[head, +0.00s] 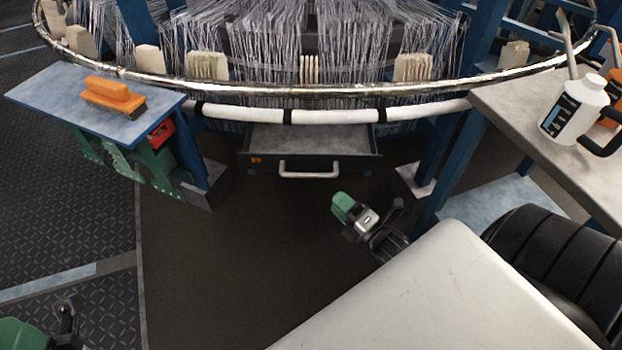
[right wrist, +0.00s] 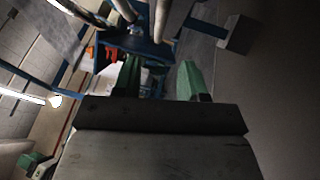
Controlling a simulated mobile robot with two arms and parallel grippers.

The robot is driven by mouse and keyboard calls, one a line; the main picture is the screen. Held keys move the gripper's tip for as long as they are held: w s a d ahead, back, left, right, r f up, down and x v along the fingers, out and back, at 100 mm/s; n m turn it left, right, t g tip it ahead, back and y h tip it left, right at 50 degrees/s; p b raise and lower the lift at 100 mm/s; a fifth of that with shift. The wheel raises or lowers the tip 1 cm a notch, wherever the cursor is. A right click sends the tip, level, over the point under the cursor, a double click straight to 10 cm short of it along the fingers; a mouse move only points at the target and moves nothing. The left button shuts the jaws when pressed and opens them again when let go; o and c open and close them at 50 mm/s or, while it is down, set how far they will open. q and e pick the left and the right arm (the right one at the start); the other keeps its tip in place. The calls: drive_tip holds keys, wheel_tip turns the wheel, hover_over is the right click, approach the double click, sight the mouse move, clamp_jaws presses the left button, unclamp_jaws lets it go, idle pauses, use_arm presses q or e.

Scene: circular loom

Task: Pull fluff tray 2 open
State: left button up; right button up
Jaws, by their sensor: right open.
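The fluff tray (head: 310,140) is a dark, shallow drawer low under the middle of the loom in the head view. Its grey inside shows above the front panel, so it stands at least partly out. Its pale bar handle (head: 308,175) is on the front, with a small orange label to the left. I cannot read a number on it. My right gripper (head: 346,208) is in front of and below the handle, slightly right, apart from it. Its green fingers stand apart and empty in the right wrist view (right wrist: 160,80). My left gripper (head: 22,333) is cut off at the lower left corner.
A blue-framed side table (head: 50,95) with an orange brush (head: 112,95) stands left. A grey table (head: 510,95) with a white bottle (head: 575,108) stands right. The loom's metal ring (head: 290,90) and white tube overhang the tray. The floor before the tray is clear.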

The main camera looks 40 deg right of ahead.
sight(311, 177)
drive_tip(key=b+x, duration=0.3)
drive_tip(key=x, duration=0.7)
drive_tip(key=shift+w, duration=0.3)
clamp_jaws()
